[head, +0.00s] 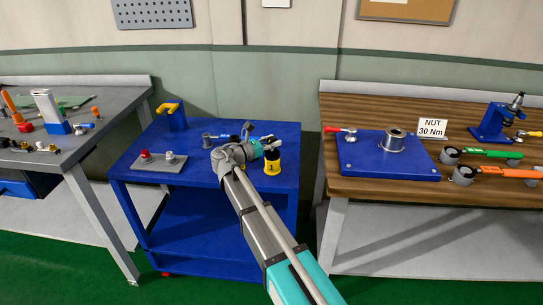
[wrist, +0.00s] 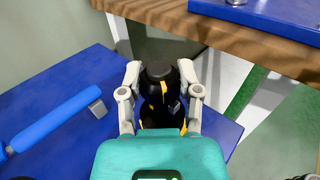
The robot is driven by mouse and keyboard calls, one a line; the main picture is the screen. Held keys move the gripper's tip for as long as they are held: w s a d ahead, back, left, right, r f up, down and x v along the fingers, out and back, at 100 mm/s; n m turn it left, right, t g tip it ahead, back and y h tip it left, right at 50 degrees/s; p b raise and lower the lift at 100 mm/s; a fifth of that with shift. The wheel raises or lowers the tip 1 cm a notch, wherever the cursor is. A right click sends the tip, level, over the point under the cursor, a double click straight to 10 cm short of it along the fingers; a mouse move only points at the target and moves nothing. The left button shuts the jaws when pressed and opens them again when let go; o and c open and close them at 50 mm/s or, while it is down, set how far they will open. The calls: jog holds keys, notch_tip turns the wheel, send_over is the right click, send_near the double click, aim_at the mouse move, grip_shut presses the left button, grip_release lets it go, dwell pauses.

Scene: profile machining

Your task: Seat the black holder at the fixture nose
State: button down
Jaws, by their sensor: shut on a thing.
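In the head view my gripper (head: 268,146) is over the right part of the blue cart, at the top of a black holder with a yellow band marked 1 (head: 272,163). In the wrist view my gripper (wrist: 160,92) is shut on the black holder (wrist: 159,72), whose dark round end shows between the fingers, with yellow parts below. I cannot tell whether the holder touches the cart top. A grey hollow cylinder (head: 395,138), which looks like the fixture nose, stands on a blue plate (head: 372,164) on the right wooden bench, apart from my gripper.
The blue cart (head: 190,181) also bears a grey plate with two knobs (head: 158,163), a yellow-topped blue stand (head: 174,117) and a blue-handled tool (head: 226,136). The wooden bench (head: 380,192) holds a sign (head: 432,128) and green- and orange-handled tools. A gap separates cart and bench.

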jog(key=shift+r, duration=0.15)
dwell(0.3)
notch_tip(320, 180, up, 10)
jog(key=p, duration=1)
dwell(0.5)
jog(key=shift+a, duration=0.15)
dwell(0.4)
